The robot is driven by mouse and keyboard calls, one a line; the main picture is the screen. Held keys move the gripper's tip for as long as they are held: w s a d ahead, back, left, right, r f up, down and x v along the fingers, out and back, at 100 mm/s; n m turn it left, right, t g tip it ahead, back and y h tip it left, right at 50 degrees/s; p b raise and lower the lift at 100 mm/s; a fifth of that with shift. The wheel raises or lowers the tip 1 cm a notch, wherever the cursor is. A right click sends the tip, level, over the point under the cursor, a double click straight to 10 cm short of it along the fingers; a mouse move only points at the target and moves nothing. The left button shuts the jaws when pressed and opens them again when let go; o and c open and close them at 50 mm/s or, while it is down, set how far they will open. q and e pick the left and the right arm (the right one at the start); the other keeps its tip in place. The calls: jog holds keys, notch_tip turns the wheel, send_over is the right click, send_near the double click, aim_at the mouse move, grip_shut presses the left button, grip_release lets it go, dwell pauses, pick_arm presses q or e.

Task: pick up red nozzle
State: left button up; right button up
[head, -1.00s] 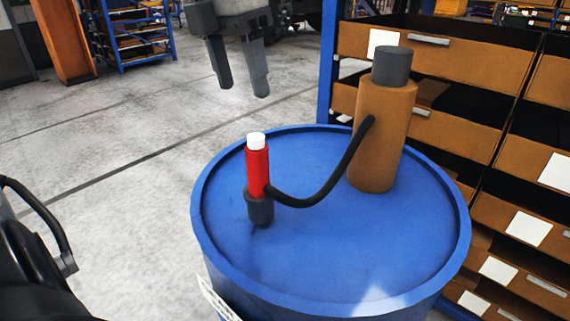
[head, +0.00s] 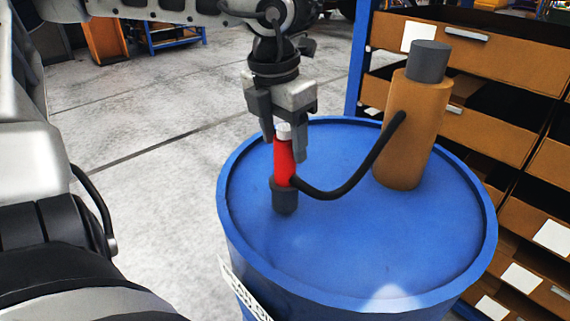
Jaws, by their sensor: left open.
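The red nozzle (head: 284,163) stands upright in a dark holder (head: 285,197) on the blue drum (head: 330,245). It has a white tip at its top. A black hose (head: 350,181) runs from its lower part to an orange-brown bottle (head: 410,130) with a grey cap. My left gripper (head: 285,142) points down over the nozzle, open, with one finger on each side of its upper part. I cannot tell whether a finger touches it. My right gripper is not in view.
A shelf rack with orange bins (head: 520,145) stands close behind the drum at the right. The drum top is clear in front of the nozzle and bottle. Open concrete floor (head: 160,185) lies to the left.

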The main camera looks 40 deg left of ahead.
aim_at(284, 164)
pick_arm(q)
jog(key=shift+w+f, duration=0.15)
jog(key=shift+f, duration=1.2)
jog(key=c, duration=0.9)
jog(key=shift+r, duration=0.1)
